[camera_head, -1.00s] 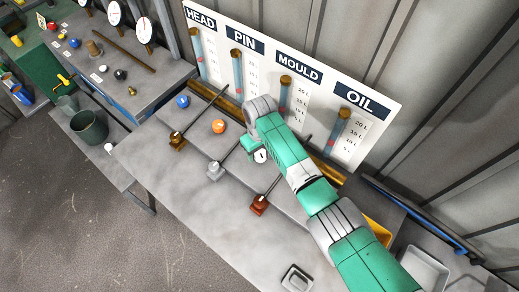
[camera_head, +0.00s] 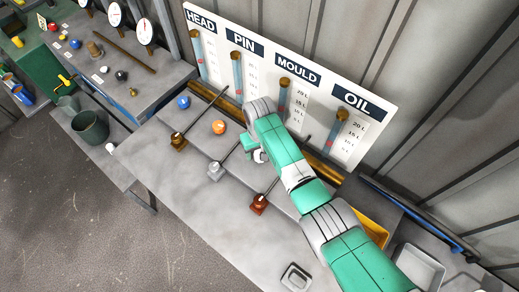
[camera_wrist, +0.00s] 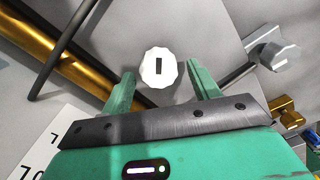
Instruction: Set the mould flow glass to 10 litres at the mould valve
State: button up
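The mould flow glass (camera_head: 284,93) is a clear tube with a brown cap under the MOULD sign on the white board. In the wrist view the knob (camera_wrist: 158,67) has a black bar mark and lies between the fingertips. My gripper (camera_wrist: 161,80) is open around it, with gaps visible on both sides. The gripper also shows in the head view (camera_head: 253,149).
Blue (camera_head: 184,102) and orange (camera_head: 219,127) knobs lie to the left. A gold pipe (camera_wrist: 62,65) runs along the board's foot. The bench's front is mostly clear.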

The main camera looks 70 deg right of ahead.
jog(key=shift+r+p, duration=0.65)
jog(key=shift+r, duration=3.25)
